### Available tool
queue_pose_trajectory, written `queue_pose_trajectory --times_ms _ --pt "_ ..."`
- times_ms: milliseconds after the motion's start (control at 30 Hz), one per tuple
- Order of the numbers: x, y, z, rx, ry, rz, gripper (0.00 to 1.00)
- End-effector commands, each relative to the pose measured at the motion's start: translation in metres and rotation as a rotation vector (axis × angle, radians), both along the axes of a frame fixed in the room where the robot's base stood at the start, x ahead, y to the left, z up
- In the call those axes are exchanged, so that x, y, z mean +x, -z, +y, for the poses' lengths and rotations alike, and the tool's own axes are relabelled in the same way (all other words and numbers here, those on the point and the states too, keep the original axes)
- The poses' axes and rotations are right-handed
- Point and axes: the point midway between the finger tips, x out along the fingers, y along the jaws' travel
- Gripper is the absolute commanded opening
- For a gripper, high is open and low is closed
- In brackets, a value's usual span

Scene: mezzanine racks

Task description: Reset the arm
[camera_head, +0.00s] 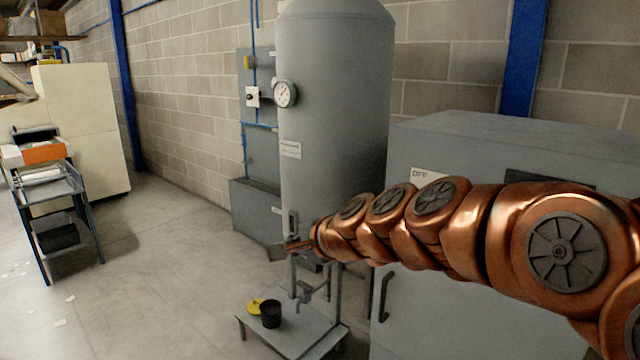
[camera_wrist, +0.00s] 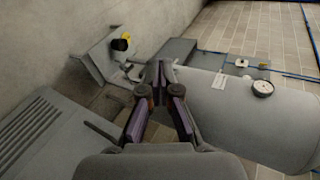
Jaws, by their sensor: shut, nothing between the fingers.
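My copper-coloured arm reaches in from the right edge of the head view, stretched almost level towards the left. My gripper (camera_head: 287,248) is at its far end, in front of the lower part of the grey tank (camera_head: 335,120). In the wrist view my gripper (camera_wrist: 159,76) has its fingertips together with nothing between them. The tank (camera_wrist: 235,110) lies to the right of the fingers there. My arm hides part of the tank's base and part of the grey cabinet (camera_head: 450,155).
Below my gripper, a low grey stand (camera_head: 305,338) bears a black cup (camera_head: 271,314) and a yellow item (camera_head: 254,305). A gauge (camera_head: 285,93) juts from the tank. A cart (camera_head: 60,190) stands at the left. The floor between is mostly clear.

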Motion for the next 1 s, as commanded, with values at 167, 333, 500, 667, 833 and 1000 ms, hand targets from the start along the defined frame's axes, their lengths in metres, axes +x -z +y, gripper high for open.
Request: queue_pose_trajectory --times_ms 167,333,500,667,833,1000 --pt "-0.09 0.047 -0.036 -0.318 -0.265 0.03 0.0" --pt "-0.169 0.093 -0.087 -0.567 -0.481 0.114 0.0" --pt "-0.247 0.128 -0.147 -0.761 -0.667 0.244 0.0" --pt "-0.313 0.145 -0.198 -0.878 -0.809 0.379 0.0" --pt "-0.356 0.152 -0.229 -0.93 -0.896 0.481 0.0" --pt "-0.368 0.153 -0.238 -0.945 -0.918 0.508 0.0"
